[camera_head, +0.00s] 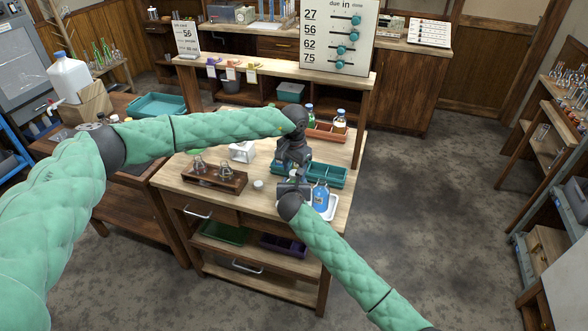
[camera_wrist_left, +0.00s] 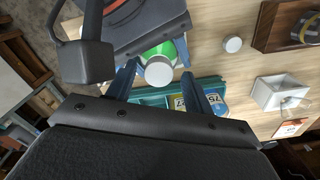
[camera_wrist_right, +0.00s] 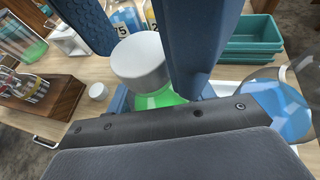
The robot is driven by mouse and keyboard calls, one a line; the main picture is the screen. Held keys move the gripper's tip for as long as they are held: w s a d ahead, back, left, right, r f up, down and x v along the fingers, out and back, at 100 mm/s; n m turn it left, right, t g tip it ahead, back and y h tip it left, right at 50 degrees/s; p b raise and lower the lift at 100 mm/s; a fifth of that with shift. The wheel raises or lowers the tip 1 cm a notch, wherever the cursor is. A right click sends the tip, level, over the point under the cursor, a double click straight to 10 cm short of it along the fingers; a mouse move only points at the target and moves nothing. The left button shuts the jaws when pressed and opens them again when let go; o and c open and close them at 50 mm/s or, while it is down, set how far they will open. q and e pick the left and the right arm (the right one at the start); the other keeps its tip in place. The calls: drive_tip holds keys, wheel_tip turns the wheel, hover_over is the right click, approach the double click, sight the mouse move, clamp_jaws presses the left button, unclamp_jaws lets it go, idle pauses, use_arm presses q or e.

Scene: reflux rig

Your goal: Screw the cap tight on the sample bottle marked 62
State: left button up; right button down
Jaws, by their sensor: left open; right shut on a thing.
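A bottle with green liquid (camera_wrist_right: 160,99) and a white cap (camera_wrist_right: 140,60) on top stands between the fingers of my right gripper (camera_head: 293,188), which is shut on it. Its marking is not visible, so I cannot read 62. My left gripper (camera_head: 292,158) is above, open, its fingers pointing down on either side of the cap. The left wrist view shows the cap (camera_wrist_left: 158,73) between the spread fingers, apparently apart from them. How tight the cap sits cannot be told. The head view mostly hides this bottle behind the grippers.
A loose white round piece (camera_head: 258,184) lies on the table near a wooden rack (camera_head: 214,180) with flasks. A teal tray (camera_head: 331,175) holds bottles marked 75 and 27. A blue flask (camera_head: 320,196) stands close right of the right gripper. A white box (camera_head: 242,152) sits behind.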

use_arm(q)
drive_tip(key=shift+r, duration=2.25)
drive_tip(key=shift+c, duration=0.4)
